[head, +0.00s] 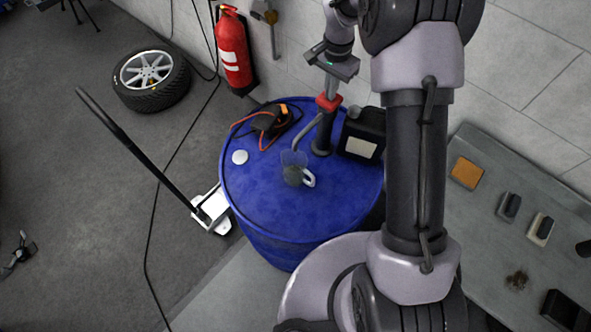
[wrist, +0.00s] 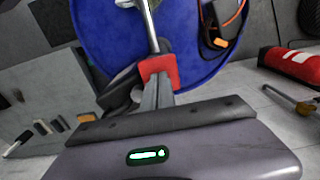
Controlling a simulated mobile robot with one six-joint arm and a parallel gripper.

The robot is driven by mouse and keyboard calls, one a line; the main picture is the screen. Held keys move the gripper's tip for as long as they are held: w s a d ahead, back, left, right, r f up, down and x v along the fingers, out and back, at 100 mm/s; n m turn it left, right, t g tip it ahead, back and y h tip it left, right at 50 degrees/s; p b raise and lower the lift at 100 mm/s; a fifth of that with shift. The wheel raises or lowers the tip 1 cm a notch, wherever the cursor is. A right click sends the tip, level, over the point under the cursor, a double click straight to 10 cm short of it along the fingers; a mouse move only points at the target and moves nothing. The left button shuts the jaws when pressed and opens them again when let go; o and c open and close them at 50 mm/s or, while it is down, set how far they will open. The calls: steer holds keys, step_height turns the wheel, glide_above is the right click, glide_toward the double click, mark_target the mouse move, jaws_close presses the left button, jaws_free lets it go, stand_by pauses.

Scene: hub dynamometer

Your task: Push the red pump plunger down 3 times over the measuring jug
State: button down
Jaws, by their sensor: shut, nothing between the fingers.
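The red pump plunger (head: 328,103) tops a dark pump body (head: 322,142) on the blue drum (head: 260,190). A grey spout (head: 305,131) bends from the pump down toward the clear measuring jug (head: 292,174), which stands upright with a pale handle. My gripper (head: 331,91) is shut and empty, pointing down directly above the red plunger. In the wrist view the closed fingers (wrist: 155,97) overlap the red plunger (wrist: 158,68); I cannot tell whether they touch it. The jug is not clear in the wrist view.
A black canister (head: 362,134) stands close right of the pump. A dark tool with an orange cord (head: 268,121) and a white disc (head: 240,157) lie on the drum. A fire extinguisher (head: 234,50) hangs on the wall behind. The drum's front top is clear.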

step_height(320, 180, up, 7)
steer(key=p, duration=0.4)
steer(key=shift+p, duration=0.3)
steer(key=shift+f, duration=0.2)
stand_by(0.4)
steer(key=shift+f+b, duration=2.6)
steer(key=shift+f, duration=0.8)
steer(key=shift+r, duration=0.1)
steer(key=shift+r+p, duration=2.2)
steer(key=shift+r, duration=1.3)
